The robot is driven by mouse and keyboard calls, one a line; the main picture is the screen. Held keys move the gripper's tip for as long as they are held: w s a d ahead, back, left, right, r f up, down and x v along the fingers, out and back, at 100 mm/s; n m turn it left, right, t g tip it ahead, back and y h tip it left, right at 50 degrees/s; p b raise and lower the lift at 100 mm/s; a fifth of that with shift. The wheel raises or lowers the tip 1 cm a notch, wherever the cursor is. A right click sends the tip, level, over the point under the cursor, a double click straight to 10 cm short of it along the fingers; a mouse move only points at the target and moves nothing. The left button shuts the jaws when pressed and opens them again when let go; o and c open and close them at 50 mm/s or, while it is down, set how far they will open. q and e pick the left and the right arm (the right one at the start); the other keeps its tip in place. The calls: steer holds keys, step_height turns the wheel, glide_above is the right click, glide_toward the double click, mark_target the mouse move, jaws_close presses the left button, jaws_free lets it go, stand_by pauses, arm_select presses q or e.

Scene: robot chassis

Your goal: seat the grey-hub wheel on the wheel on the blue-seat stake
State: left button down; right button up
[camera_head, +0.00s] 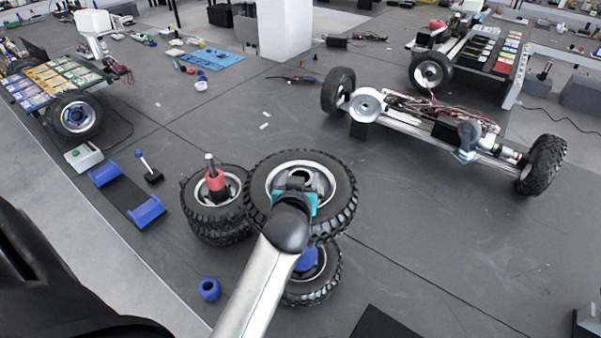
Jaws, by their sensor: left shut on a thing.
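My left gripper (296,188) is shut on the grey-hub wheel (343,195), a black knobbly tyre with a silver-grey hub. The wheel is held hub-up and roughly level, and in the picture it covers the upper part of the wheel on the blue-seat stake (330,284). The blue seat (306,261) shows just below the held wheel, partly behind my arm. The stake's upper part is hidden, and I cannot tell the height gap between the two wheels. My right gripper is not in view.
Stacked wheels (205,232) on a red-seat stake (215,180) stand just left of the held wheel. A blue ring (209,289) and a blue-ended cradle (128,200) lie farther left. A wheeled chassis (410,112) stands at the right. The floor at lower right is mostly clear.

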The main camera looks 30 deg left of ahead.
arm_select(q)
steer(key=shift+w+f, duration=0.2)
steer(key=shift+f, duration=3.55)
steer(key=shift+t, duration=0.3)
step_height(320, 180, down, 14)
steer(key=b, duration=1.3)
steer(key=shift+f, duration=0.15)
steer(key=shift+f+b, duration=0.5)
steer(key=shift+b, duration=0.05)
steer(key=shift+s+f, duration=0.15)
steer(key=shift+f, duration=0.2)
jaws_free()
steer(key=shift+f, duration=0.15)
